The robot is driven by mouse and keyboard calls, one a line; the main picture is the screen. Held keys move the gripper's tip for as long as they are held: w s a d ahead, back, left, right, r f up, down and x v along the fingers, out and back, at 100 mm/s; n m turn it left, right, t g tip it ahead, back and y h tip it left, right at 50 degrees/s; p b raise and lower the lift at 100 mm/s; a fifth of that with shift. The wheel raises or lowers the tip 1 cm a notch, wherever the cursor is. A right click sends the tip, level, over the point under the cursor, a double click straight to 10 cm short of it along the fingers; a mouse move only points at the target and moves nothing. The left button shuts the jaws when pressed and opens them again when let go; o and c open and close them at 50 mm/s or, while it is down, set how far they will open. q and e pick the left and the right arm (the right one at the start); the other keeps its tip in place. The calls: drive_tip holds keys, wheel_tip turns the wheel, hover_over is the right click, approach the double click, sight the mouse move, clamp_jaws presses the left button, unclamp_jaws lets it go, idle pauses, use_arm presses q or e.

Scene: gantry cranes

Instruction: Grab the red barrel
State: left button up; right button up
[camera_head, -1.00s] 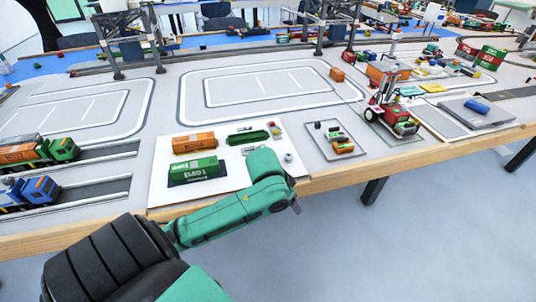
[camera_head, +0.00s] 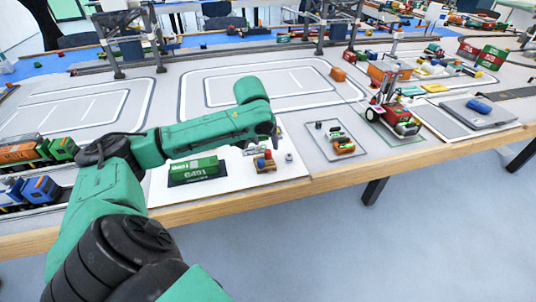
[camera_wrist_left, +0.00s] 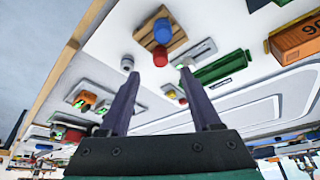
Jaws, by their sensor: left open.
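The red barrel (camera_head: 268,154) stands near the front right of the white board (camera_head: 225,187), on or right beside a small wooden pallet (camera_head: 264,168). In the left wrist view the red barrel (camera_wrist_left: 159,56) shows next to a blue barrel (camera_wrist_left: 162,31) on the wooden pallet (camera_wrist_left: 147,44). My left gripper (camera_head: 276,136) is above the board, just over the red barrel in the picture. In the wrist view its two dark fingers (camera_wrist_left: 161,74) are spread and empty, with the red barrel beyond and between their tips. My right gripper is not in view.
A green container (camera_head: 194,168) lies left of the pallet. A small grey cylinder (camera_head: 289,157) stands right of it. A grey tray (camera_head: 335,140) with small parts and a red vehicle (camera_head: 390,112) are further right. The table's front edge (camera_head: 330,176) is close.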

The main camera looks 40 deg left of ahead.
sight(268, 151)
use_arm(q)
drive_tip(key=x, duration=0.5)
drive_tip(key=shift+a+f, duration=0.1)
drive_tip(key=shift+f, duration=0.3)
clamp_jaws()
drive_tip(key=shift+r, duration=0.1)
